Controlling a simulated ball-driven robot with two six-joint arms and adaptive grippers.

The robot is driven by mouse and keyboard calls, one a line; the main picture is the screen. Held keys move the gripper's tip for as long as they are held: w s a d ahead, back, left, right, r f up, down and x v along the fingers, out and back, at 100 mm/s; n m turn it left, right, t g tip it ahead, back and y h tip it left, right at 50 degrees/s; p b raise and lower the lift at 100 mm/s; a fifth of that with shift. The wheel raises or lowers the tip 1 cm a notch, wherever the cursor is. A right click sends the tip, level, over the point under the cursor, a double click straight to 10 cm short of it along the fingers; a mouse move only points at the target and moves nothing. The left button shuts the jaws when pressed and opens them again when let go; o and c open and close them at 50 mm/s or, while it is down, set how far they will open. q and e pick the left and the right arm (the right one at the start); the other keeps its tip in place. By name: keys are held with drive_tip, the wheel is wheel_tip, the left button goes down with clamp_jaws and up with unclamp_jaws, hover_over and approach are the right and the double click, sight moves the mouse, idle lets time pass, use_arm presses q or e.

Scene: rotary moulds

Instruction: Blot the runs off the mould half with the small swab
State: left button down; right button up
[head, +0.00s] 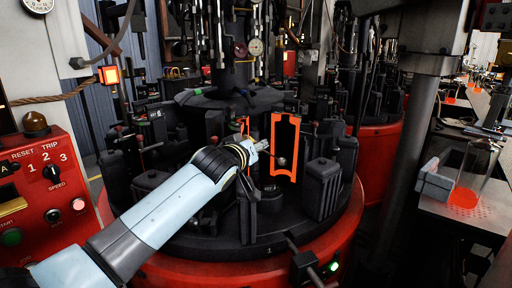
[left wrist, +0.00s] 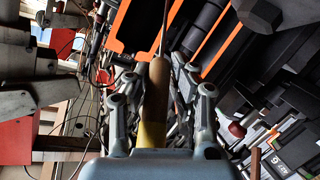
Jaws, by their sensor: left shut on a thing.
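The mould half (head: 297,174) stands open on the black turntable, with a glowing orange border around its face. In the left wrist view its orange edge (left wrist: 118,45) is at the top. My left gripper (head: 262,146) is just left of the mould half in the head view. In the left wrist view my left gripper (left wrist: 162,92) is shut on the wooden handle of the swab (left wrist: 155,105). The swab's thin stem points up toward the mould half. A small dark round shape shows in front of the mould face; I cannot tell whether it touches. Runs cannot be made out.
The red-based turntable (head: 290,262) carries several black blocks close around the mould. A red control panel (head: 40,195) stands at left. A grey post (head: 408,150) is at right, before a bench with a glass jar (head: 474,175) holding a glowing orange bottom.

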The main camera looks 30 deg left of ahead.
use_arm(q)
drive_tip(key=shift+s+p, duration=0.35)
drive_tip(key=shift+s, duration=2.15)
drive_tip(key=shift+p, duration=0.3)
drive_tip(key=s+r+p, duration=0.2)
drive_tip(key=s+r, duration=0.1)
drive_tip(key=shift+p, duration=0.35)
